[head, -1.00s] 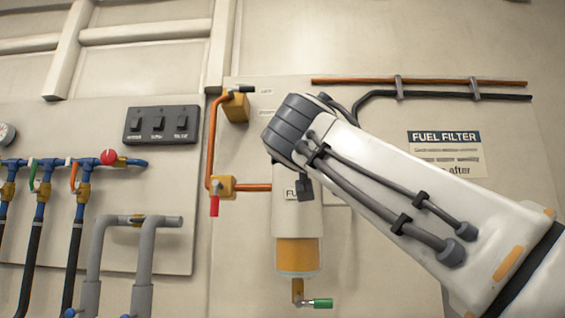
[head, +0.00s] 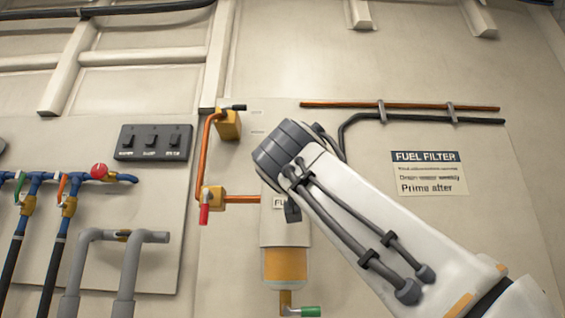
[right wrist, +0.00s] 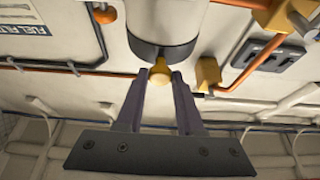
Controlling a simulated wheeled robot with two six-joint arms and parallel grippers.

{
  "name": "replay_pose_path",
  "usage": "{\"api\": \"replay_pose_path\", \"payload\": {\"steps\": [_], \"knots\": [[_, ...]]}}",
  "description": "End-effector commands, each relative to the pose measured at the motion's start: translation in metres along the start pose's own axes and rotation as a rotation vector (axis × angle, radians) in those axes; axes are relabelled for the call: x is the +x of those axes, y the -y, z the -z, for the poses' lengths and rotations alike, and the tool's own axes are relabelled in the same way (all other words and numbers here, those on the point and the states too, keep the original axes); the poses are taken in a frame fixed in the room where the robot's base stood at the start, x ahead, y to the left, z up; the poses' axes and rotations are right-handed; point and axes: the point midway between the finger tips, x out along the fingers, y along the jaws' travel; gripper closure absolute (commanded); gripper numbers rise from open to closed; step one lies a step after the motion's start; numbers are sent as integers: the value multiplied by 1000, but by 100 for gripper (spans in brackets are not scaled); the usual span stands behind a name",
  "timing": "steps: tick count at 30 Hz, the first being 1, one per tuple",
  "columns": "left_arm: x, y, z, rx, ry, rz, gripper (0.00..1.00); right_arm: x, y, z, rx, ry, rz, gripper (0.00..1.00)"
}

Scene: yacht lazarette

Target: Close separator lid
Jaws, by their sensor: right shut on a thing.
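The separator is a white cylinder (head: 285,235) with an amber bowl (head: 286,266) below it, mounted upright on the wall panel. In the right wrist view, which is upside down, the white body (right wrist: 165,18) ends in a dark grey lid (right wrist: 163,50) with a small yellow knob (right wrist: 159,75). My right gripper (right wrist: 160,80) is shut on this knob, one finger on each side. The lid looks in line with the body; I cannot tell whether it is fully seated. My left gripper is out of view.
Left of the separator runs a copper pipe (head: 200,148) with brass valves, one with a red handle (head: 204,214). A green-handled drain (head: 307,312) is below the bowl. A black switch panel (head: 153,142) and blue piping are further left. The fuel filter sign (head: 428,173) is right.

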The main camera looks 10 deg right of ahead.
Motion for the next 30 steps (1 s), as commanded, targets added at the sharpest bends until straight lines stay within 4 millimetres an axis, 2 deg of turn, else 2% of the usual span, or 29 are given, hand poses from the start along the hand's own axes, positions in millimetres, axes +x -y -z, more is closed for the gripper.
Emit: {"api": "replay_pose_path", "payload": {"steps": [1, 2, 3, 4, 13, 16, 20, 24, 30], "knots": [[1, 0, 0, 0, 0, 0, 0, 1, 2, -8, -2, 19, -3, 100], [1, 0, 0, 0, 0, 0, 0, 1, 2, -9, -2, 19, -2, 60], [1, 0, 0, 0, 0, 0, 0, 1, 2, -9, -2, 19, -2, 45], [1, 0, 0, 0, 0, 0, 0, 1, 2, -8, -2, 18, -2, 34], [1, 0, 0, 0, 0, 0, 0, 0, 1, -5, -1, 11, -2, 34], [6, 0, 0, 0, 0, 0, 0, -6, 1, -6, 1, 10, 0, 34], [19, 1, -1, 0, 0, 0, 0, -26, 2, -8, 3, 9, 3, 34], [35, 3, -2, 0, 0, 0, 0, -56, 2, -9, 2, 10, 5, 34], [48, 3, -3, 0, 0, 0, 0, -89, 3, -7, 1, 12, 4, 34]]}}
